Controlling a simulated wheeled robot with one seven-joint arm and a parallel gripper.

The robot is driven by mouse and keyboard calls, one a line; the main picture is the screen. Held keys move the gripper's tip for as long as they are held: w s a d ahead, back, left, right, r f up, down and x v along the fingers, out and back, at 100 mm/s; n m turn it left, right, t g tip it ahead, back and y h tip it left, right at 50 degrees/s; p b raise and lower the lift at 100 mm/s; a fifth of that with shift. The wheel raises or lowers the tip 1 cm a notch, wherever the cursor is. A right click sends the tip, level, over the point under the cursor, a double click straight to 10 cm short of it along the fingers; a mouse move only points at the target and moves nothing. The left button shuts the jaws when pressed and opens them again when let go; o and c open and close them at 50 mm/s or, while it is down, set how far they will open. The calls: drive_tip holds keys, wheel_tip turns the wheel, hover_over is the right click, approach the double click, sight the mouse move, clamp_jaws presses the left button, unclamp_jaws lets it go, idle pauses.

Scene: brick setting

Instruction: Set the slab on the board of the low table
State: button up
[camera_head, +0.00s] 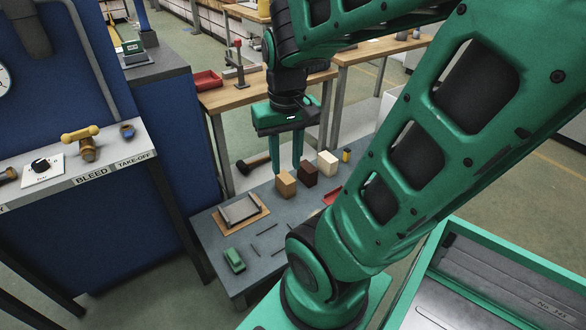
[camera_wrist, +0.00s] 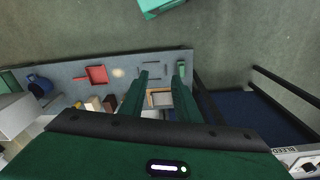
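The low table (camera_head: 222,228) is grey and stands below my gripper. A tan wooden board (camera_head: 263,213) lies at its left end, with a flat grey slab (camera_head: 239,210) on top, turned slightly against the board's edges. The slab also shows between my fingers in the wrist view (camera_wrist: 161,98), partly hidden by the gripper. My gripper (camera_head: 298,165) points down above the table's back part, to the right of the board. Its two fingers stand apart in the wrist view (camera_wrist: 159,98), with nothing seen held between them.
Tan (camera_head: 285,184), dark brown (camera_head: 307,173) and cream (camera_head: 327,163) blocks stand in a row by the fingers. A small yellow item (camera_head: 346,155), a red tray (camera_head: 332,195), several thin dark rods (camera_head: 266,228) and a green object (camera_head: 234,260) are also on the table.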

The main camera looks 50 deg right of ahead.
drive_tip(key=shift+y, duration=0.3)
drive_tip(key=s, duration=0.1)
drive_tip(key=s+a, duration=0.1)
drive_tip(key=s, duration=0.2)
drive_tip(key=shift+s+a+r, duration=0.3)
drive_tip(key=shift+s+a, duration=0.05)
drive_tip(key=shift+a, duration=0.05)
